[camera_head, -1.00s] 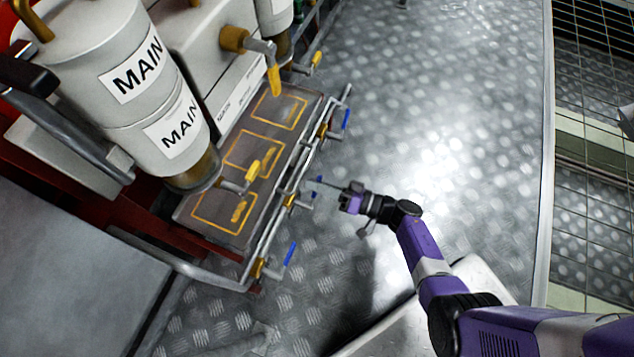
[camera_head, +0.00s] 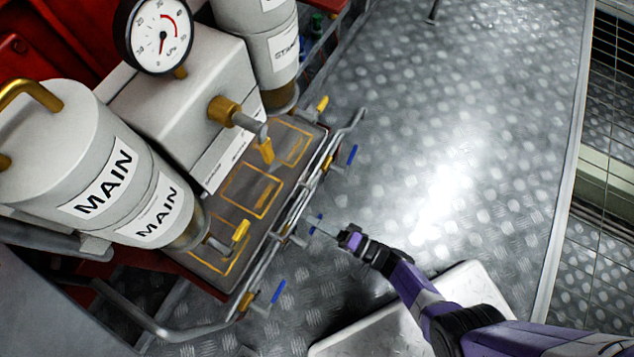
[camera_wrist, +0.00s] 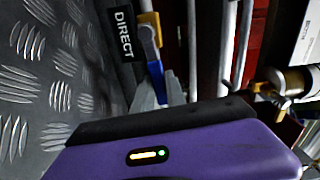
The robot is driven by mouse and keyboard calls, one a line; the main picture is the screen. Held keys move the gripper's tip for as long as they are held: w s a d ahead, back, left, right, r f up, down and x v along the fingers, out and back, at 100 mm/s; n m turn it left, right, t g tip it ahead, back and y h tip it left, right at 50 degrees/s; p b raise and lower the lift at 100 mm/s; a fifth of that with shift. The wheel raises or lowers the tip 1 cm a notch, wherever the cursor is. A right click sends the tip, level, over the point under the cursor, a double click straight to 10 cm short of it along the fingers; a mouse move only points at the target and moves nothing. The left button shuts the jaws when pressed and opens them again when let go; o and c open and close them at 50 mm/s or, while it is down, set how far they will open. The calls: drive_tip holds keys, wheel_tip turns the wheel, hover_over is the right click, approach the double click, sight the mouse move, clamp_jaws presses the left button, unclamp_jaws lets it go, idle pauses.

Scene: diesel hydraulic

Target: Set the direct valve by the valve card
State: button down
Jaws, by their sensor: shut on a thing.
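The direct valve (camera_wrist: 149,24) has a yellowish body and a blue handle (camera_wrist: 155,70), beside a black DIRECT label (camera_wrist: 123,34) in the wrist view. My gripper (camera_wrist: 157,92) is shut on the blue handle, with its grey fingers around the lower end. In the head view, my gripper (camera_head: 322,230) is at the middle blue handle (camera_head: 317,222) on the pipe rail. I cannot make out a valve card for certain.
Other blue handles (camera_head: 352,155) are up and down the rail (camera_head: 300,200). Open tread-plate floor (camera_head: 440,130) lies to the right.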

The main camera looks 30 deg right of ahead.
drive_tip(key=shift+f+m, duration=0.3)
drive_tip(key=shift+m, duration=0.2)
drive_tip(key=shift+d, duration=0.1)
drive_tip(key=c, duration=1.4)
unclamp_jaws()
drive_tip(key=shift+o, duration=0.2)
